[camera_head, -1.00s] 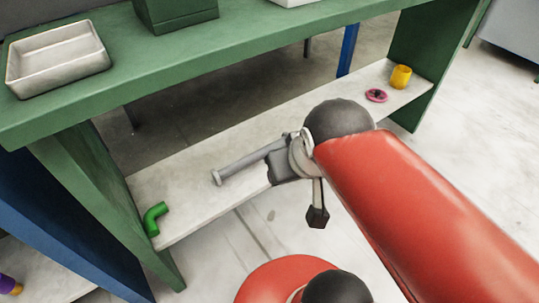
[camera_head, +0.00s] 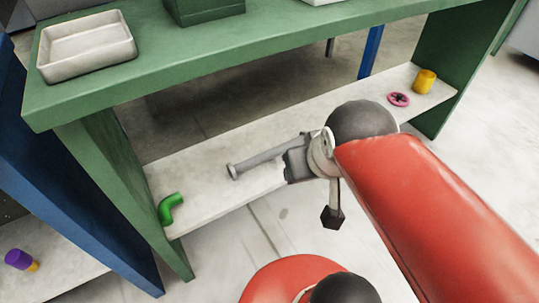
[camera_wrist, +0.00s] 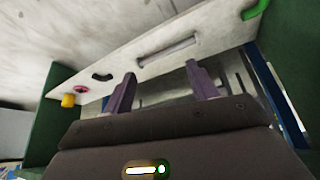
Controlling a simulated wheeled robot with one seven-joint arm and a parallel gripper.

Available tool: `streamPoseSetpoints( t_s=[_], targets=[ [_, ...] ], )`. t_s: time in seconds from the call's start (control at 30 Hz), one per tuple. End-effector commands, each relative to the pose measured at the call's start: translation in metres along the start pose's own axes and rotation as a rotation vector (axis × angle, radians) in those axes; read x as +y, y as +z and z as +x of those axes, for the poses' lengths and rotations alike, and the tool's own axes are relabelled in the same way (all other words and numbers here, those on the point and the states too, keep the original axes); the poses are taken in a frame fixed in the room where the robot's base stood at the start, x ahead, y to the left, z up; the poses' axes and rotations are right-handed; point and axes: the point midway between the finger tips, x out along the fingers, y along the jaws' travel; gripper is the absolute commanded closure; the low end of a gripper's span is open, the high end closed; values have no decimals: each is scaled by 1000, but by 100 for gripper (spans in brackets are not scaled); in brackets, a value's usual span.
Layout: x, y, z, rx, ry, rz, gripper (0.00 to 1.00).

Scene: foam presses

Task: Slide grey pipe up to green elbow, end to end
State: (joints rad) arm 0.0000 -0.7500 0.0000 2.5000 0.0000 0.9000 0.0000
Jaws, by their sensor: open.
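The grey pipe (camera_head: 264,158) lies on the low shelf, its near-left flanged end pointing towards the green elbow (camera_head: 171,208). The elbow lies at the shelf's left end, with a clear gap between the two. In the wrist view the pipe (camera_wrist: 168,50) lies beyond the fingertips, and the elbow (camera_wrist: 256,9) is at the top right, partly cut off. My gripper (camera_wrist: 161,71) is open, its two fingers apart with nothing between them. In the head view my gripper (camera_head: 296,164) hides the pipe's right end. I cannot tell whether it touches the pipe.
A pink wheel-like piece (camera_head: 399,99) and a yellow cylinder (camera_head: 424,82) stand at the shelf's right end. A black curved piece (camera_wrist: 102,76) shows in the wrist view. The green bench top (camera_head: 250,50) overhangs the shelf, and its side panel (camera_head: 115,180) rises beside the elbow.

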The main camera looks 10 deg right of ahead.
Motion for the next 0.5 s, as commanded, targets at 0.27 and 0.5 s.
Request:
streamPoseSetpoints(
  t_s=[0.27,0.5],
  targets=[
    [0,0,0,0,0,0,39],
    [-5,-10,14,-40,-20,71,25]
  ],
)
